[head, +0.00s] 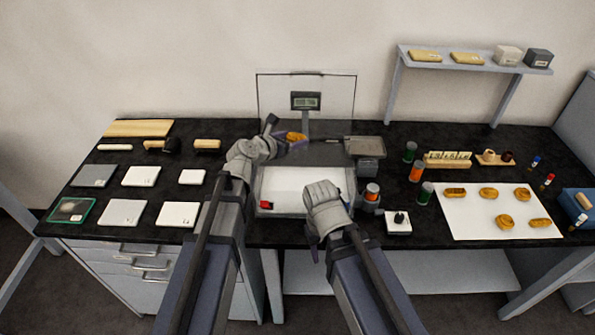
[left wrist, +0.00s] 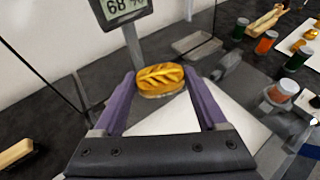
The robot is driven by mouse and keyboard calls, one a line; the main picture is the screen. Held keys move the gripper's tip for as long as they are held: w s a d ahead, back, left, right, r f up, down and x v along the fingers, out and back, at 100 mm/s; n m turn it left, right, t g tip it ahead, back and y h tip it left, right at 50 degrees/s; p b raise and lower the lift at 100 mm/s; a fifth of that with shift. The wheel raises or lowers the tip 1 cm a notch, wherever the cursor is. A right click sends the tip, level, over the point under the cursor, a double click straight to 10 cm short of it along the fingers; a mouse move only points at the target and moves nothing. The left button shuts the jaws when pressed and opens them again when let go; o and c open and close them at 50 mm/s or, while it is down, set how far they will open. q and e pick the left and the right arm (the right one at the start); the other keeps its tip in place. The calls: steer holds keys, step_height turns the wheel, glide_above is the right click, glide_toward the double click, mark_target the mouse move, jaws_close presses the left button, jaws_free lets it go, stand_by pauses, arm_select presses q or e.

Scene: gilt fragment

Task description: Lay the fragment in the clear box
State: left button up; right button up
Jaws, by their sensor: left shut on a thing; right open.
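The fragment (head: 295,136) is a golden, leaf-carved oval piece. My left gripper (head: 284,143) is shut on it and holds it in front of the display post; the left wrist view shows the fragment (left wrist: 160,77) between the purple fingertips. A flat, dark see-through box with a green edge (head: 71,211) lies at the table's left front corner and looks like the clear box. My right gripper (head: 322,197) hangs over the right part of the white-floored tray (head: 290,183); its fingers are mostly hidden, and it holds nothing that I can see.
A clear upright panel (head: 337,95) and a display (head: 306,101) stand behind the fragment. White and grey flat boxes (head: 122,212) fill the left side, with brushes (head: 207,145) behind. Jars (head: 416,172) and a white sheet with gilt pieces (head: 470,222) lie right.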

arm_select(q)
steer(key=shift+f+b, duration=3.8)
steer(key=shift+f, duration=0.55)
steer(key=shift+f, duration=0.1)
steer(key=shift+f+b, duration=0.5)
steer(key=shift+b, duration=0.15)
steer(key=o, duration=1.2)
steer(key=shift+o, duration=0.2)
steer(key=shift+r+p, duration=0.6)
steer(key=shift+p, duration=0.05)
steer(key=p+v, duration=0.4)
steer(key=v, duration=0.8)
steer(key=shift+p, duration=0.3)
steer(key=shift+f, duration=0.1)
